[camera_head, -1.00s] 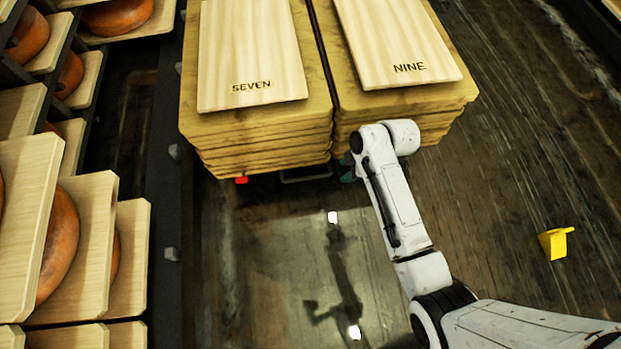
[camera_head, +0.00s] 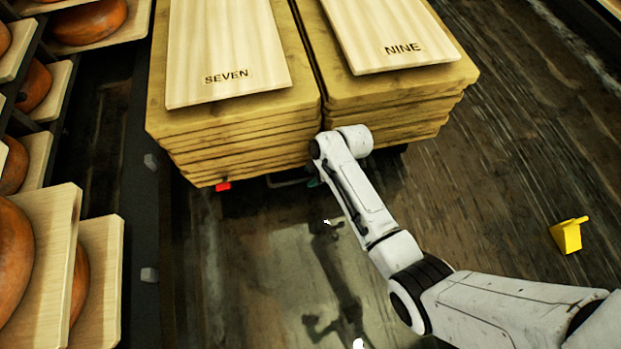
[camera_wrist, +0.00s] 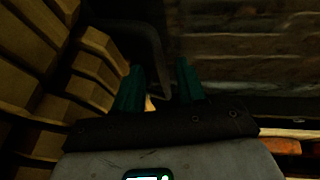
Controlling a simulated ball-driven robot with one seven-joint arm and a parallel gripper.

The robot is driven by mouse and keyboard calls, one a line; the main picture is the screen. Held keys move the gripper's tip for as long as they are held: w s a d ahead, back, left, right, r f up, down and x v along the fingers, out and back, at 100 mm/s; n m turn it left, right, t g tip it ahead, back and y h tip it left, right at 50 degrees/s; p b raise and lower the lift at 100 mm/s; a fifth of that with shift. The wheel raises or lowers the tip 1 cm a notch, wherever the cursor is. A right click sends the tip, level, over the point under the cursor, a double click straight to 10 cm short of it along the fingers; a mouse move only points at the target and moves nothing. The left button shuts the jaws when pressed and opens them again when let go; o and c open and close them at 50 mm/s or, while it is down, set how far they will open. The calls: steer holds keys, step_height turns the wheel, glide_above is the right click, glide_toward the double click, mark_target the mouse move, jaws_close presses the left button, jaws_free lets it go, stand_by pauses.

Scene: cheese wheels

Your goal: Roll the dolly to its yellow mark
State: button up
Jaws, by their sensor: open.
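The dolly's load is two stacks of wooden boards, topped by a pale board marked SEVEN (camera_head: 228,50) and one marked NINE (camera_head: 392,35). The dolly itself is mostly hidden under them; a dark handle bar (camera_head: 288,181) and a red part (camera_head: 222,186) show below the front edge. My gripper (camera_wrist: 160,82) is open, its two teal fingers apart beside a dark curved bar (camera_wrist: 148,38) in the wrist view. I cannot tell whether they touch it. In the head view my gripper (camera_head: 315,181) is mostly hidden by the wrist. No flat yellow floor mark is clear.
A yellow wedge-like object (camera_head: 567,236) lies on the wooden floor at right. A rack with orange cheese wheels (camera_head: 18,262) on boards stands close along the left.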

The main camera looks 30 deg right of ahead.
steer(key=shift+w+a+f, duration=0.2)
steer(key=shift+a+f, duration=0.05)
steer(key=shift+f, duration=0.35)
steer(key=shift+c, duration=0.3)
jaws_close()
